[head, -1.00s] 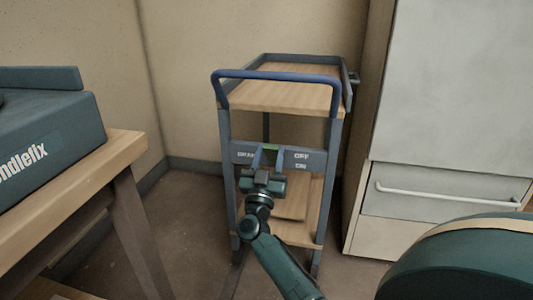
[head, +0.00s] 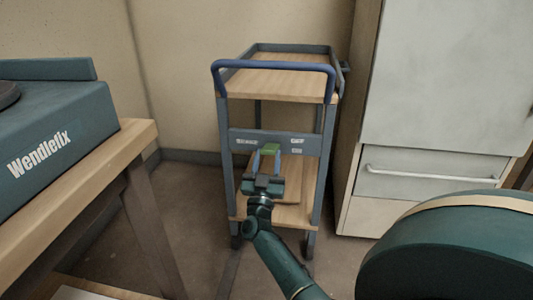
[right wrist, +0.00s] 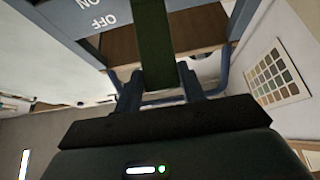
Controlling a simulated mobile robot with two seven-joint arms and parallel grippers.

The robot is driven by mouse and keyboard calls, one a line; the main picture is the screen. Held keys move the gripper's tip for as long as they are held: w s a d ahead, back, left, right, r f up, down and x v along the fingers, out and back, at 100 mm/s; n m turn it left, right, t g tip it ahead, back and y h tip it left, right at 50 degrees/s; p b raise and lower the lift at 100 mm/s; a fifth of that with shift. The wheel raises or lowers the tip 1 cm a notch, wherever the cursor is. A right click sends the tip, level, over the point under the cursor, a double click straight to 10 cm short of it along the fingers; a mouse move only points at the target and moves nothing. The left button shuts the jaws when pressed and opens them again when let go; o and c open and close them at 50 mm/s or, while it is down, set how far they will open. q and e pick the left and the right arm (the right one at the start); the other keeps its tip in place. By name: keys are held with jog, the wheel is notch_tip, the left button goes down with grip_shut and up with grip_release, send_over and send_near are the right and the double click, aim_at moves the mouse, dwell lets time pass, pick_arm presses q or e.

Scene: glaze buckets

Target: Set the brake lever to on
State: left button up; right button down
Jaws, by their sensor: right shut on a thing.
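The brake lever (head: 269,149) is a green bar on the front cross panel (head: 240,138) of a cart. The panel carries a brake label on the left and OFF above ON on the right. My right gripper (head: 265,160) is shut on the lever, which stands at the panel's lower edge, near the height of the ON label. In the right wrist view the lever (right wrist: 153,45) runs up from between the two fingers (right wrist: 162,90), with OFF and ON upside down at upper left. My left gripper is not in view.
The cart has a blue handle (head: 275,65), wooden shelves and wheels. A wooden table (head: 125,140) with a teal Wendlefix machine (head: 60,130) stands at left. A pale cabinet (head: 440,90) with a drawer handle stands close at right. Floor is free between table and cart.

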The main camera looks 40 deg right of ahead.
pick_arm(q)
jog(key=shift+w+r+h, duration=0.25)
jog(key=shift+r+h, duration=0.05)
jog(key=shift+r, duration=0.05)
pick_arm(e)
jog(key=shift+d+f, duration=0.15)
jog(key=shift+f, duration=1.35)
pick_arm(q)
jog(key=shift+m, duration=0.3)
pick_arm(e)
jog(key=c, duration=1.3)
grip_release()
jog(key=shift+o, duration=0.9)
jog(key=shift+f, duration=0.1)
jog(key=shift+o, duration=1.4)
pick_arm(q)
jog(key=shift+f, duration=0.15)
pick_arm(e)
jog(key=shift+r, duration=0.25)
